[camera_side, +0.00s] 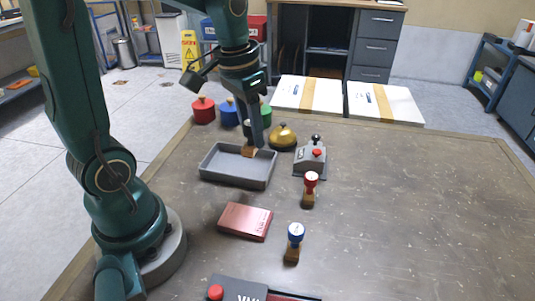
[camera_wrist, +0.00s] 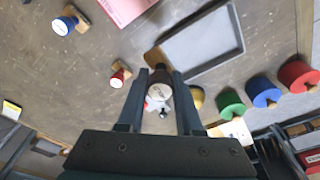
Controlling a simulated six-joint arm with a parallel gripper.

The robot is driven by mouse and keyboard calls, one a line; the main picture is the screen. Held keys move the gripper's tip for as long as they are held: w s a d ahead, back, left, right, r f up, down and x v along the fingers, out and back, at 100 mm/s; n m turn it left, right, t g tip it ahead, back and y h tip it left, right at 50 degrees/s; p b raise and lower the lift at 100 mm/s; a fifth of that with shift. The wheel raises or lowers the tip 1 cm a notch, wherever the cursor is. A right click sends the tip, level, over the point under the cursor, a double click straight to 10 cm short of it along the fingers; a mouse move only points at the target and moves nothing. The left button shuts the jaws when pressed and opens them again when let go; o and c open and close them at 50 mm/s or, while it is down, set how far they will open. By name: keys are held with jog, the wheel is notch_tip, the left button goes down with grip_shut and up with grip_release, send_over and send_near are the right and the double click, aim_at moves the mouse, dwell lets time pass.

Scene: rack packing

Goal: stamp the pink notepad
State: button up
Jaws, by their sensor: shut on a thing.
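The pink notepad (camera_side: 245,221) lies flat on the table in front of the grey tray; its edge also shows at the top of the wrist view (camera_wrist: 123,8). My gripper (camera_side: 255,143) is over the tray's back right edge. It is shut on a dark-handled stamp with a wooden base (camera_side: 249,151); the stamp's pale round top shows between the fingers in the wrist view (camera_wrist: 159,91). Whether the base touches the tray is unclear. A red-topped stamp (camera_side: 310,188) and a blue-topped stamp (camera_side: 294,242) stand on the table to the right of the notepad.
The grey tray (camera_side: 222,179) looks empty. A brass bell (camera_side: 283,138), a grey device with a red knob (camera_side: 310,160) and red (camera_side: 203,112), blue (camera_side: 228,113) and green pots (camera_wrist: 230,104) stand behind. A dark lettered box (camera_side: 244,289) lies in front. The table's right side is clear.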

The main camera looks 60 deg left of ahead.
grip_shut()
jog(key=shift+w+d+m, duration=0.1)
jog(key=shift+w+m, duration=0.15)
jog(key=shift+m, duration=0.45)
jog(key=s+d+f+m+h, duration=0.1)
jog(key=s+d+m, duration=0.1)
jog(key=d+m, duration=0.6)
jog(key=s+d+f+m+h, duration=0.1)
jog(key=d+m, duration=0.4)
jog(key=d, duration=0.6)
jog(key=s+d+f+m+g, duration=0.1)
jog(key=s+d+m+g, duration=0.1)
jog(key=s+d+m, duration=0.35)
jog(key=shift+n, duration=0.95)
jog(key=shift+s+d+f, duration=0.15)
jog(key=shift+s+f, duration=0.05)
jog(key=shift+f, duration=0.75)
jog(key=shift+s+d+f, duration=0.1)
jog(key=shift+s+f, duration=0.1)
jog(key=shift+f, duration=0.7)
jog(key=shift+s+d+f, duration=0.15)
jog(key=shift+s+f, duration=0.05)
jog(key=shift+f, duration=0.75)
jog(key=shift+f, duration=0.6)
